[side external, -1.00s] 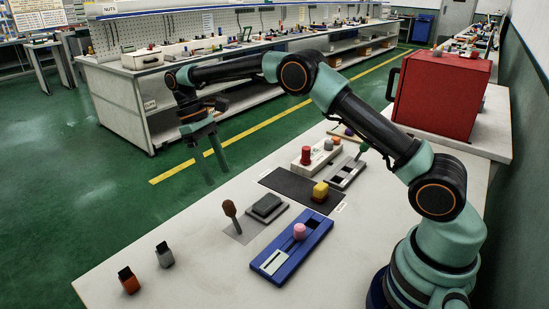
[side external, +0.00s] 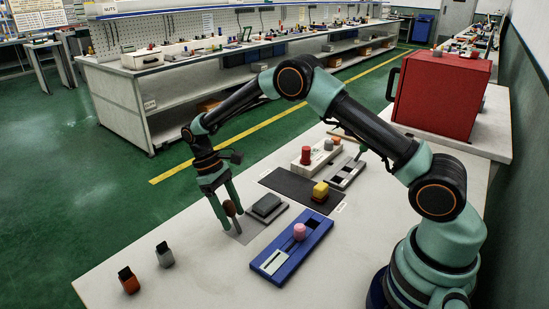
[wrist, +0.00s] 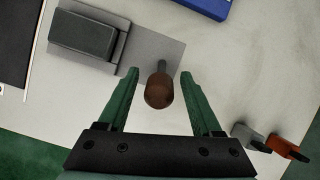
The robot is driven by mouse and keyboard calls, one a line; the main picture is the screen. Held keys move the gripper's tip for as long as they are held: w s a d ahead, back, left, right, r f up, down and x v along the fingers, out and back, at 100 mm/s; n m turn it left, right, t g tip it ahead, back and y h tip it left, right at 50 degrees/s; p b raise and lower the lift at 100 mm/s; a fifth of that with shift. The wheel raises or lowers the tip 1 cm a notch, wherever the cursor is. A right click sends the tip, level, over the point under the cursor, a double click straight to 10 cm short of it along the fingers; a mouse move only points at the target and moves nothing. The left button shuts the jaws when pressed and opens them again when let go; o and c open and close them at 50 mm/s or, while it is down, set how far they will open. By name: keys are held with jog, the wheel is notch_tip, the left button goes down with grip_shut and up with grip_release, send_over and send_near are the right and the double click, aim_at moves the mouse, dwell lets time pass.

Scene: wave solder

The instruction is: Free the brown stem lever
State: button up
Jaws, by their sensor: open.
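The brown stem lever (wrist: 159,92) has a rounded brown knob on a thin grey stem. It stands on a flat grey plate (wrist: 172,52) beside a dark grey block (wrist: 84,34). My gripper (wrist: 160,78) is open, with one green finger on each side of the knob and a visible gap on both sides in the wrist view. In the side view my gripper (side external: 228,223) points down at the plate, and its fingers partly hide the brown lever (side external: 230,208).
A blue tray with a pink knob (side external: 299,231) lies right of the plate. The table's front middle is clear.

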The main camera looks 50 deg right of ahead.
jog(key=shift+s+f, duration=0.25)
jog(key=shift+f, duration=0.3)
grip_shut()
jog(key=shift+r, duration=0.1)
dwell(1.0)
